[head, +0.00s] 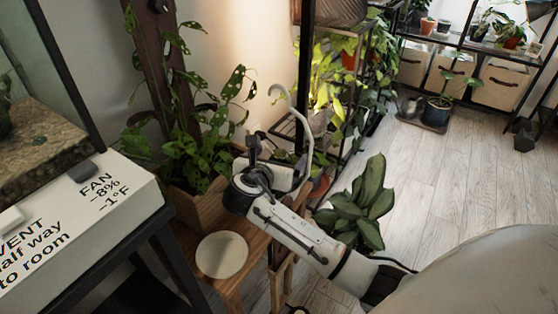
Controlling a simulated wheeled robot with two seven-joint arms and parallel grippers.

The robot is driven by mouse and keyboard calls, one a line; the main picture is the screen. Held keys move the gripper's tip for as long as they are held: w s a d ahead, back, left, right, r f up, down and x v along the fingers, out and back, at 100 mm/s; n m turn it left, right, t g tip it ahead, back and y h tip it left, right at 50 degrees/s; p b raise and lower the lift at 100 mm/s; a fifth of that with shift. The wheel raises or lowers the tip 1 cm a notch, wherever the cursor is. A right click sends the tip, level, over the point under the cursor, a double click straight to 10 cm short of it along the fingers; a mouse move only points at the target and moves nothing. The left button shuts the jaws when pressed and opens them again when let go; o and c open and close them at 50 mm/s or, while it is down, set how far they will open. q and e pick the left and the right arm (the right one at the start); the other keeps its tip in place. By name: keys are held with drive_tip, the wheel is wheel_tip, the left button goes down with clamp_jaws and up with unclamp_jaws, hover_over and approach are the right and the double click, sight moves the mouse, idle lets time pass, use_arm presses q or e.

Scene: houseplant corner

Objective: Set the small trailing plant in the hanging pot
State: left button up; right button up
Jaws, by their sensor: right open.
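My right gripper (262,143) is open, with its arm coming in from the lower right. It is above the wooden stool, in front of a pale curved hook (309,128). The hook may belong to the hanging pot, but my gripper and wrist cover what is below it, so I cannot tell. I cannot make out the small trailing plant for certain. A leafy climbing plant (196,152) stands in a wooden planter (196,207) just left of the gripper. I see nothing held between the fingers. My left gripper is not in view.
A round cream plate (222,255) lies on the wooden stool (256,252). A glass tank on a white labelled base (70,225) stands left. A broad-leaved plant (358,205) is beside my forearm. A black shelf with plants stands behind. The floor (450,180) at right is clear.

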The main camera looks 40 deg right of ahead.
use_arm(q)
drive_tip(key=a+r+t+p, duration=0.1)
drive_tip(key=p, duration=0.1)
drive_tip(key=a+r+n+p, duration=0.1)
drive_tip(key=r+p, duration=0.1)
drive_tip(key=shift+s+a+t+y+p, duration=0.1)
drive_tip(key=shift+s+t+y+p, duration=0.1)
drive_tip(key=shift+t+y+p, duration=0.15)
use_arm(e)
drive_tip(key=v, duration=1.2)
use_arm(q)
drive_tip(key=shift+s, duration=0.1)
use_arm(e)
drive_tip(key=shift+s, duration=0.15)
